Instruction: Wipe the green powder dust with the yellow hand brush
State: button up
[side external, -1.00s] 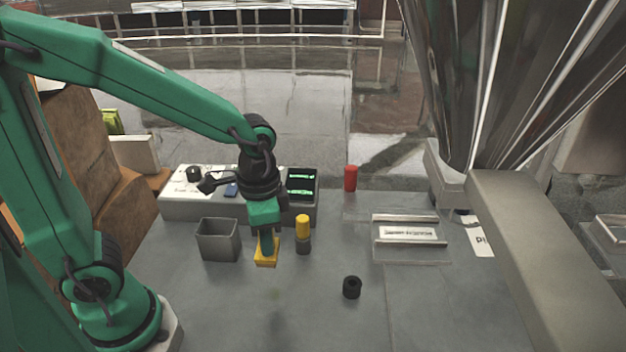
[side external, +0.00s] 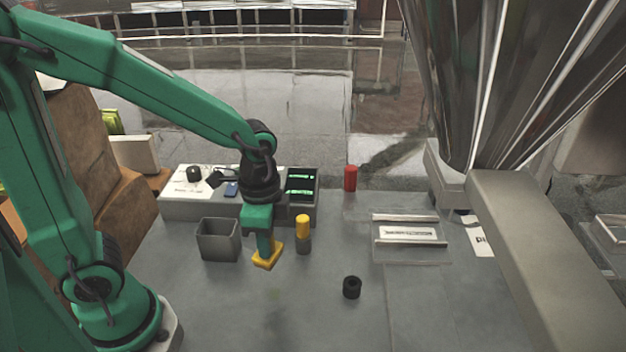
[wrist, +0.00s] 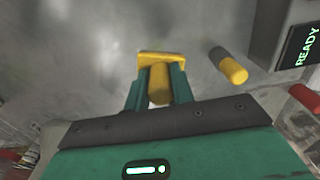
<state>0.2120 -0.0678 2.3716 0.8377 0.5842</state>
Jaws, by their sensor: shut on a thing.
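My green gripper (side external: 265,246) is shut on the yellow hand brush (side external: 267,261) and holds it over the grey table, left of the yellow-capped grey cylinder. In the wrist view the brush (wrist: 163,58) sits between the two green fingers (wrist: 159,88), its wide yellow head beyond their tips. I cannot tell whether the brush touches the table. A faint green powder smudge (side external: 275,294) lies on the table just in front of the brush, toward the camera.
A grey open bin (side external: 218,240) stands left of the brush, and the yellow-capped cylinder (side external: 303,236) close on its right. A black ring (side external: 352,287) lies further right. A control box (side external: 300,200) and red cylinder (side external: 350,178) stand behind. The front table is clear.

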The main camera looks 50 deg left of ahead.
jog(key=m, duration=0.1)
jog(key=f+m, duration=0.1)
jog(key=m, duration=0.3)
jog(key=shift+w+a+f, duration=0.25)
jog(key=shift+a+f, duration=0.1)
jog(key=shift+a, duration=0.05)
jog(key=shift+f, duration=0.15)
